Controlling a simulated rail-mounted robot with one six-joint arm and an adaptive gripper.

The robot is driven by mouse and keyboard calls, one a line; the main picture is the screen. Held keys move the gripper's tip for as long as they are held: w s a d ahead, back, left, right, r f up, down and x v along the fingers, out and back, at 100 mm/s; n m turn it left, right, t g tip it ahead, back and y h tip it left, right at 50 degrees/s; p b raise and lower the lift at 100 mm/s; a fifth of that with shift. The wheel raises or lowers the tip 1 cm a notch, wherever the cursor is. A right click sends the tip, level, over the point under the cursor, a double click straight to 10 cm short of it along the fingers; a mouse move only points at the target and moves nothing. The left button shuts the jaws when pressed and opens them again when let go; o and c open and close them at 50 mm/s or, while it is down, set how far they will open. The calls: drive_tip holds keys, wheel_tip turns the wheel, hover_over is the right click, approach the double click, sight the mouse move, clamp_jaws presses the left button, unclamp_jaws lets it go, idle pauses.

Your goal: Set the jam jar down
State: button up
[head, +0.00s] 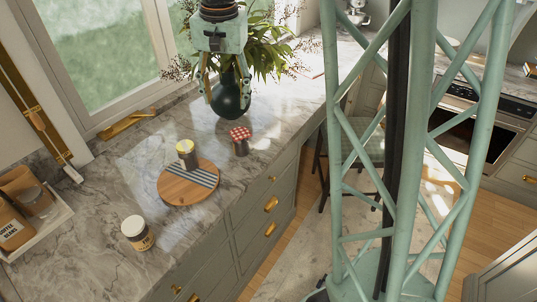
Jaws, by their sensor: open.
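A small jar with a red-and-white checked lid (240,134), which looks like the jam jar, stands upright on the marble counter, just right of a round wooden board and apart from it. My gripper (228,96) is above and behind this jar in the head view, with its fingers spread apart. It is open, nothing shows between the fingers except the background, and it does not touch the jar. The round board (177,190) has a striped part and carries another jar with a yellow-green lid (187,153).
A dark vase with leafy stems (231,101) stands close behind my gripper. A white-lidded jar (137,233) is at the front left. A tray (38,232) with containers sits at the far left. The counter's front edge is right of the checked-lid jar.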

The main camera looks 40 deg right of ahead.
drive_tip(key=s+a+r+n, duration=0.1)
drive_tip(key=s+a+r, duration=0.15)
drive_tip(key=s, duration=0.25)
drive_tip(key=s+a+r+n+t, duration=0.1)
drive_tip(key=s+a+r+n, duration=0.1)
drive_tip(key=s+r, duration=0.3)
drive_tip(key=s+a+r+n, duration=0.1)
drive_tip(key=s+a+r, duration=0.2)
drive_tip(key=s, duration=0.3)
drive_tip(key=s+a+n, duration=0.2)
drive_tip(key=s, duration=0.9)
drive_tip(key=s+a+n+t, duration=0.1)
drive_tip(key=s+a+n, duration=0.1)
drive_tip(key=s, duration=0.8)
drive_tip(key=shift+s+a+r+n, duration=0.15)
drive_tip(key=shift+s+r+n, duration=0.15)
drive_tip(key=shift+n, duration=0.2)
